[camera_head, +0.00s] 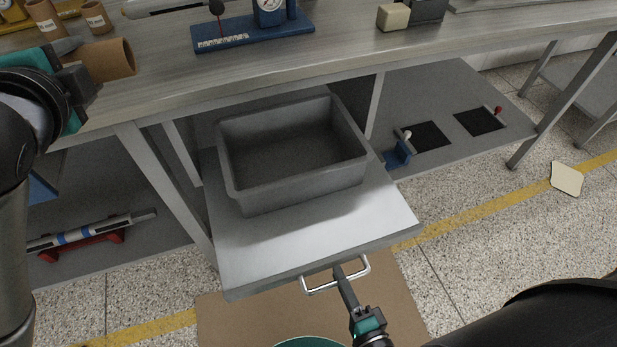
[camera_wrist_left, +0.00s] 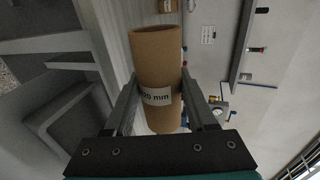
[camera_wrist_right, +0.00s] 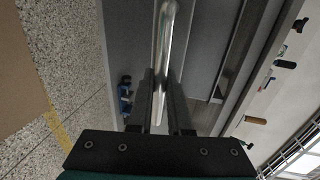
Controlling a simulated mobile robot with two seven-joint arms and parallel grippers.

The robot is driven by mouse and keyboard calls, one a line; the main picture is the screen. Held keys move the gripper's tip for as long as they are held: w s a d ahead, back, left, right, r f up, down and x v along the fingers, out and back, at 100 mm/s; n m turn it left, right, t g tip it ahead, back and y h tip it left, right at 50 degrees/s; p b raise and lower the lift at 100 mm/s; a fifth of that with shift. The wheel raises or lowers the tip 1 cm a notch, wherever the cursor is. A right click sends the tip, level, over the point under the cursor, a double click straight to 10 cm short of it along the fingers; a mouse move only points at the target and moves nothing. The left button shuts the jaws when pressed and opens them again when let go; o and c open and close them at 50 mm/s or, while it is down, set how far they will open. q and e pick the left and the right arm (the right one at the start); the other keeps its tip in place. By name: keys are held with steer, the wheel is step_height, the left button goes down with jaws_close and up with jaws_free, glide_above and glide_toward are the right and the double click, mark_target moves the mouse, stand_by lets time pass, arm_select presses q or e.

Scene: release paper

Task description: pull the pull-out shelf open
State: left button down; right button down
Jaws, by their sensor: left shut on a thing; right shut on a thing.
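The pull-out shelf (camera_head: 300,245) is a light metal board extended out from under the workbench. A silver bar handle (camera_head: 320,289) is fixed to its front edge. My right gripper (camera_head: 340,272) is shut on the handle; the bar also runs between its fingers in the right wrist view (camera_wrist_right: 163,70). An empty grey bin (camera_head: 240,193) stands on the shelf. My left gripper (camera_wrist_left: 157,100) is shut on a brown cardboard tube (camera_wrist_left: 155,55) with a white label. In the head view this tube (camera_head: 112,60) is at the bench's left, and the fingertips are partly hidden.
The workbench (camera_head: 350,55) carries a blue gauge stand (camera_head: 250,32), a cream block (camera_head: 393,17) and more tubes (camera_head: 96,17). A bench leg (camera_head: 165,190) stands left of the shelf. A brown mat (camera_head: 385,300) lies on the speckled floor in front.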

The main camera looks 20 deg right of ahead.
steer(key=shift+s+d, duration=0.1)
steer(key=shift+s, duration=0.35)
steer(key=c, duration=0.8)
jaws_free()
steer(key=shift+c, duration=0.2)
arm_select(q)
steer(key=shift+s, duration=0.1)
